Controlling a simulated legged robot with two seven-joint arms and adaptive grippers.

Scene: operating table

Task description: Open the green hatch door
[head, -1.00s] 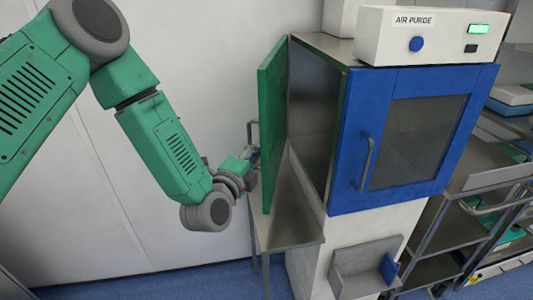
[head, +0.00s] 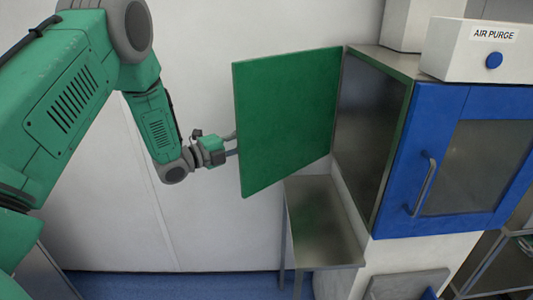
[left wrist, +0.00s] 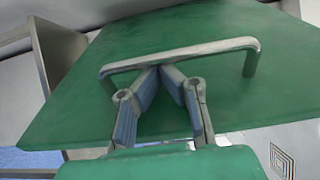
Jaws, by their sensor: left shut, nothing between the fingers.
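The green hatch door (head: 288,120) stands swung wide open on the left side of the blue-fronted cabinet, showing its inner face in the head view. Its outer face (left wrist: 75,115) fills much of the left wrist view, with a grey bar handle (left wrist: 215,50) across it. My left gripper (head: 233,152) is at the door's outer side near its far-left edge, its fingertips partly hidden by the door. In the left wrist view the gripper (left wrist: 163,70) has its fingertips together, at or just under the handle bar; contact is unclear. My right gripper is not in view.
The cabinet opening (head: 368,125) is exposed beside the door. The blue door (head: 460,160) on the cabinet front is closed. A metal side table (head: 325,235) stands below the green door. An air purge box (head: 470,55) sits on top. White wall lies behind.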

